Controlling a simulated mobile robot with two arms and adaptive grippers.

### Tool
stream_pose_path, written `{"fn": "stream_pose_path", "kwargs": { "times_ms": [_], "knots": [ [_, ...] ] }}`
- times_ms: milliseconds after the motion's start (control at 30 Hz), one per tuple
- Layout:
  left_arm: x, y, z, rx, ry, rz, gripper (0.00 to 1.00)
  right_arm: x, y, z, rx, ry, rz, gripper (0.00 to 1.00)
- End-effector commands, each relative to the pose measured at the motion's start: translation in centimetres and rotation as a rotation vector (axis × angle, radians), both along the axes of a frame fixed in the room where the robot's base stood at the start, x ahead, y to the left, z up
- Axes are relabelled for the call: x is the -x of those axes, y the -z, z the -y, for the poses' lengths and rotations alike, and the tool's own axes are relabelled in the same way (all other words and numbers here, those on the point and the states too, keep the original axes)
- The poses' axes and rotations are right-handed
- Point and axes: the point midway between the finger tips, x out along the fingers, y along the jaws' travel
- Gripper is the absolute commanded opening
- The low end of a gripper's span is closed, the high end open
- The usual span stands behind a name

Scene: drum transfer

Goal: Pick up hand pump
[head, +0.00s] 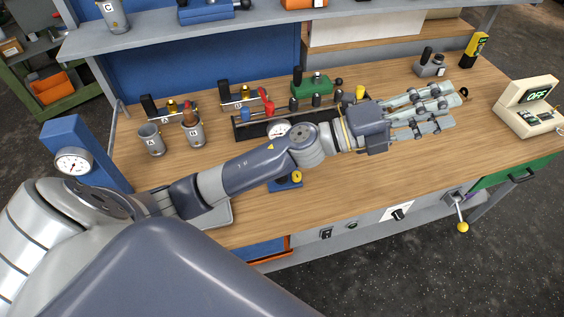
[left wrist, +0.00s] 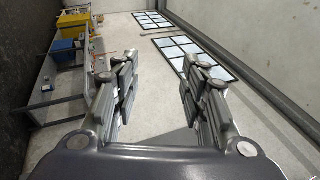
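I cannot tell for sure which item is the hand pump. A green device (head: 312,85) with black knobs stands at the back middle of the wooden bench, behind my left forearm. A grey device (head: 430,66) with a black upright handle stands at the back right. My left gripper (head: 450,108) is over the right part of the bench, fingers pointing right, apart from both devices. In the left wrist view its fingers (left wrist: 162,66) are spread with nothing between them. My right gripper is not in view.
Metal cups (head: 151,140) and a blue gauge stand (head: 80,155) are on the left. A black rack (head: 262,128) is partly hidden by my arm. A cream box reading OFF (head: 528,106) and a yellow meter (head: 475,50) are on the right. The front right bench top is clear.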

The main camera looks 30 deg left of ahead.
Motion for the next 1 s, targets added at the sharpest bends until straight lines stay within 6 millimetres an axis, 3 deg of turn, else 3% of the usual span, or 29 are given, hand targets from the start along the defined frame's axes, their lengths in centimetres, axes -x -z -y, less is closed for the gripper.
{"fn": "stream_pose_path", "kwargs": {
  "times_ms": [67, 133, 267, 367, 467, 500, 700, 833, 1000],
  "knots": [
    [1.3, 0.2, 2.0, -0.193, 0.123, 0.146, 0.40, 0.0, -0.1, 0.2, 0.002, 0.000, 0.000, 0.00],
    [2.4, 1.7, 3.1, -0.369, 0.228, 0.250, 0.40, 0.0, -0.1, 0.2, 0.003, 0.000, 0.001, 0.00],
    [3.3, 6.0, 2.2, -0.721, 0.409, 0.387, 0.40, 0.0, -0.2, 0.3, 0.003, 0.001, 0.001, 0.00],
    [2.9, 9.5, -1.3, -1.007, 0.532, 0.436, 0.40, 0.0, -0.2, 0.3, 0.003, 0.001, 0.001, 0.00],
    [1.8, 12.3, -7.0, -1.295, 0.639, 0.421, 0.40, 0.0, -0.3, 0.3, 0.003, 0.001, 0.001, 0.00],
    [1.4, 12.9, -9.8, -1.407, 0.675, 0.399, 0.40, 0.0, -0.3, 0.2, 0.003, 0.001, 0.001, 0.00],
    [0.2, 12.7, -23.0, -1.830, 0.795, 0.193, 0.40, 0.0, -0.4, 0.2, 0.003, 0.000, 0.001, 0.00],
    [0.5, 11.4, -28.3, -1.965, 0.832, 0.067, 0.40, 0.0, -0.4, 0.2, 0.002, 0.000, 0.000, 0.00],
    [0.9, 11.4, -30.8, -2.023, 0.852, -0.004, 0.40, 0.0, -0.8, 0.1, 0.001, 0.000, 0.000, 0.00]
  ]
}}
